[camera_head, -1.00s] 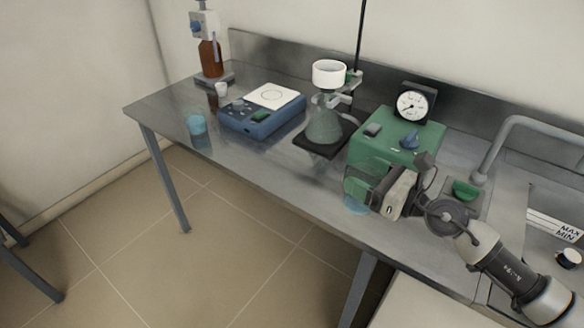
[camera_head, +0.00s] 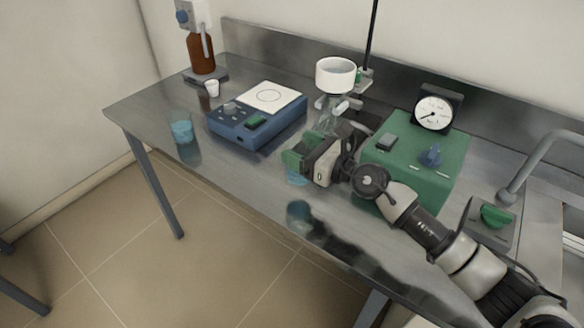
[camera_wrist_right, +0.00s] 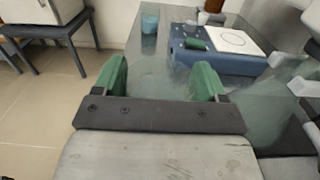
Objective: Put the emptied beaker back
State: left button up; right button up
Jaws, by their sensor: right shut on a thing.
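My right gripper (camera_head: 297,156) is shut on a clear, bluish beaker (camera_head: 296,179), which shows below the green finger pads in the head view. It is held over the front part of the steel bench (camera_head: 240,185), in front of the filter flask stand. The gripper hides most of the beaker. In the right wrist view, the green fingers (camera_wrist_right: 160,82) stand apart, and the clear glass between them is hard to make out. Another light-blue beaker (camera_head: 182,131) stands on the bench at the left and also shows in the right wrist view (camera_wrist_right: 149,20). My left gripper is not in view.
A blue stirrer (camera_head: 238,132) with a white top stands behind the gripper. A white funnel (camera_head: 335,76) sits above the partly hidden flask. A green gauge box (camera_head: 440,155) is at right. A small white cup (camera_head: 212,88) and a brown bottle (camera_head: 201,54) are at back left.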

jog(key=shift+w+a+f+b, duration=0.4)
jog(key=shift+w+a+f, duration=0.55)
jog(key=shift+a+f, duration=0.05)
notch_tip(320, 180, down, 4)
jog(key=shift+r+b, duration=0.25)
jog(key=shift+b, duration=0.65)
jog(key=shift+f, duration=0.25)
jog(key=o, duration=1.4)
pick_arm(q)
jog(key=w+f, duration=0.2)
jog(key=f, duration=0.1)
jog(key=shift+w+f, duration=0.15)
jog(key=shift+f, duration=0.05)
